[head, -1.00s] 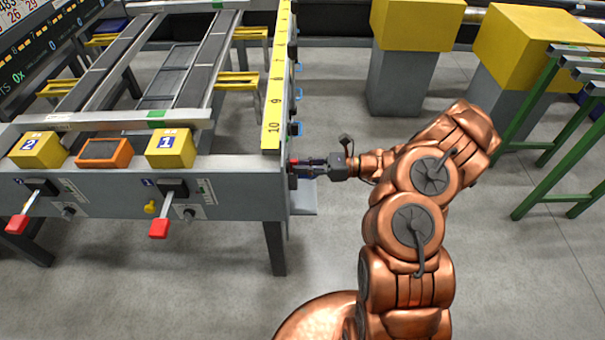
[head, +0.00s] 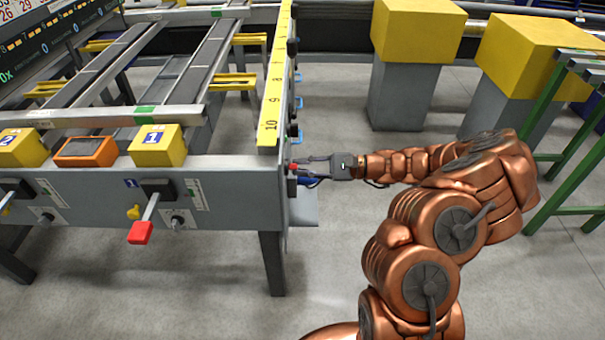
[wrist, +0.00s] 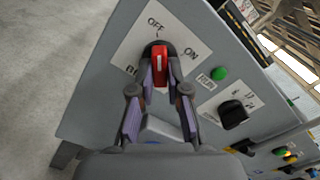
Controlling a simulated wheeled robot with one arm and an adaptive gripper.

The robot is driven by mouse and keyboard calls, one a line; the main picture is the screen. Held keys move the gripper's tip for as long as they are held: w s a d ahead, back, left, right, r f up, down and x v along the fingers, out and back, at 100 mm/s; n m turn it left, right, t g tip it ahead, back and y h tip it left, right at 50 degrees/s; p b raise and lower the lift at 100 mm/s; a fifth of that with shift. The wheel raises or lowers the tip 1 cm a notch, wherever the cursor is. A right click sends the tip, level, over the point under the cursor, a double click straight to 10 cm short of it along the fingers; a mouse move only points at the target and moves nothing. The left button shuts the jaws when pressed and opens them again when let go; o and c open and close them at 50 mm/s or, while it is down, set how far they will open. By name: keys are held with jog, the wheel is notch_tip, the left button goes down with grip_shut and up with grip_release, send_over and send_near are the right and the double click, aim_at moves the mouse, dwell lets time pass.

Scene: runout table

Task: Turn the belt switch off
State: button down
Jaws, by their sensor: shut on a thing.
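The belt switch (wrist: 160,62) is a red handle on a dark round knob, mounted on a white plate marked OFF and ON. In the wrist view the handle stands roughly upright, its upper end towards the OFF mark, with ON to its right. My gripper (wrist: 160,82) has a fingertip on each side of the handle and is shut on it. In the head view my gripper (head: 300,168) is at the right end face of the grey runout table (head: 235,190), where a bit of red shows. The fingertips partly cover the switch plate.
A green button (wrist: 219,73) and a black rotary knob (wrist: 233,114) sit beside the switch. A red-tipped lever (head: 140,232) sticks out of the table front. Yellow boxes (head: 415,30) on grey pedestals and a green frame (head: 545,150) stand right. Floor around my arm is clear.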

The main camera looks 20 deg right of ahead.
jog(key=shift+n+b, duration=0.35)
jog(key=shift+n, duration=0.15)
jog(key=c, duration=1.1)
grip_release()
jog(key=shift+c, duration=0.2)
jog(key=shift+d, duration=0.15)
jog(key=v, duration=1.1)
jog(key=shift+d, duration=0.3)
jog(key=shift+s, duration=0.15)
